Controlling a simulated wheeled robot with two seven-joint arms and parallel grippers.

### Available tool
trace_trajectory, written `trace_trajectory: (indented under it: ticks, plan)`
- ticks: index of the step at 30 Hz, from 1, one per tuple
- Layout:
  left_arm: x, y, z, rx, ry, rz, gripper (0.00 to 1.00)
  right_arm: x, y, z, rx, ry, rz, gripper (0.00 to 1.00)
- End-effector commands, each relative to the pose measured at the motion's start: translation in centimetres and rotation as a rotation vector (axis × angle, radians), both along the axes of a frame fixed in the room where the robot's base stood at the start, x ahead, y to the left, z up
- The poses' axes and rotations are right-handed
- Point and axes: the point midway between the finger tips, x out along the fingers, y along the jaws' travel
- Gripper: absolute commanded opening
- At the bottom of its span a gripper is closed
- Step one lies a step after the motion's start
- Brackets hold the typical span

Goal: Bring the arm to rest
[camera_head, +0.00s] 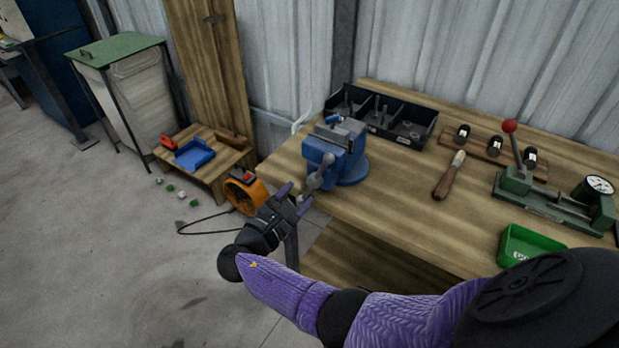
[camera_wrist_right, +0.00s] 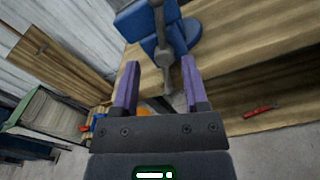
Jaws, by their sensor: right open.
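My right arm comes in from the lower right of the head view. Its gripper (camera_head: 294,197) is open, with two purple fingers apart near the front left corner of the workbench (camera_head: 400,215). In the right wrist view the gripper (camera_wrist_right: 160,88) also shows open. The handle of the blue vise (camera_head: 351,163) hangs down close to the fingertips and appears between them in the wrist view; I cannot tell whether they touch. Nothing is held in the fingers. My left gripper is not in view.
On the bench are a black divided bin (camera_head: 428,127), a wooden-handled tool (camera_head: 449,176), a green press (camera_head: 553,205) with a red knob, and a green tray (camera_head: 508,246). An orange reel (camera_head: 246,193) and low wooden table (camera_head: 225,160) stand left. Open floor (camera_head: 110,260) lies left.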

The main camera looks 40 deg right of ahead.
Motion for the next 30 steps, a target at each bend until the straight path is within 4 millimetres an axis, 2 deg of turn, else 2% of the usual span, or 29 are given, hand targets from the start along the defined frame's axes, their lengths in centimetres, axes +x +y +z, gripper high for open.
trace_trajectory:
  ticks: [3, 14, 16, 17, 20, 21, 23, 24, 26, 27, 29, 30]
  plan:
    - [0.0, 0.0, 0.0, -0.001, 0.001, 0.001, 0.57, -0.2, 0.6, 0.0, -0.001, 0.0, 0.001, 0.57]
    - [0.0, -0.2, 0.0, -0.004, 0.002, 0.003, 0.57, -0.2, 0.5, 0.0, 0.0, 0.0, 0.001, 0.57]
    - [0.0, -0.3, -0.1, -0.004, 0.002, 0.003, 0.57, -0.5, 0.4, -1.2, 0.029, 0.014, 0.01, 0.57]
    - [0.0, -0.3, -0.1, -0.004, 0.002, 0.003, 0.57, -0.8, 0.3, -2.4, 0.061, 0.027, 0.02, 0.57]
    - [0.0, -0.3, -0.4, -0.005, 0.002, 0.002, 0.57, -3.4, 0.2, -9.8, 0.279, 0.095, 0.059, 0.57]
    - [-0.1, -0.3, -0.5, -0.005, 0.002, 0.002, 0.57, -5.3, 0.4, -13.6, 0.408, 0.117, 0.061, 0.57]
    - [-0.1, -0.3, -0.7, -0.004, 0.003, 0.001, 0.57, -9.0, 1.1, -19.1, 0.613, 0.134, 0.032, 0.57]
    - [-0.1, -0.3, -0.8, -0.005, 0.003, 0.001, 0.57, -11.8, 1.7, -22.4, 0.751, 0.13, -0.007, 0.57]
    - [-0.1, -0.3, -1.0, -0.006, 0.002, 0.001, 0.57, -16.6, 2.8, -26.7, 0.954, 0.104, -0.101, 0.57]
    - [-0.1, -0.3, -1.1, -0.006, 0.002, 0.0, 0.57, -20.0, 3.7, -29.1, 1.086, 0.07, -0.184, 0.57]
    - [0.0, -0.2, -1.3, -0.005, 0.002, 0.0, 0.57, -25.0, 5.1, -31.9, 1.264, -0.01, -0.338, 0.57]
    - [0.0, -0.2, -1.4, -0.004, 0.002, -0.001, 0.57, -28.2, 5.9, -33.2, 1.363, -0.079, -0.451, 0.57]
